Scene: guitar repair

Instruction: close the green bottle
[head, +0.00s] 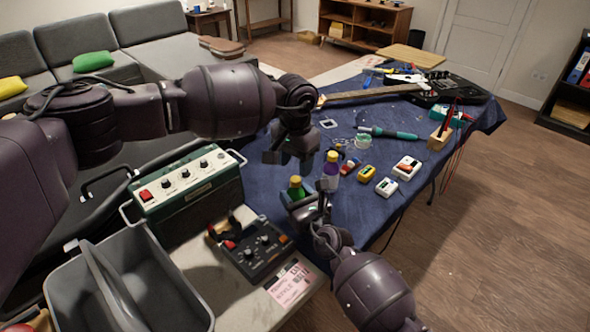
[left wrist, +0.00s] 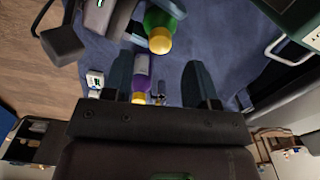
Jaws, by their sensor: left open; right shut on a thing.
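The green bottle (head: 297,193) stands about upright at the front edge of the blue cloth, with a yellow cap on its top; whether the cap is tight cannot be told. My right gripper (head: 303,203) is shut on the green bottle's body. My left gripper (head: 291,158) is open and empty, above the bottle and apart from it. In the left wrist view, the green bottle (left wrist: 167,18) shows at the top, beyond the open left fingers (left wrist: 160,85). A purple bottle with a yellow cap (head: 330,171) stands beside the green one; it also shows in the left wrist view (left wrist: 141,70).
A green amplifier box (head: 188,190), a dark pedal (head: 252,252) and a grey bin (head: 165,285) stand at the left front. Small yellow and white boxes (head: 386,187) lie right of the bottles. A soldering iron (head: 393,134) lies farther back on the cloth.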

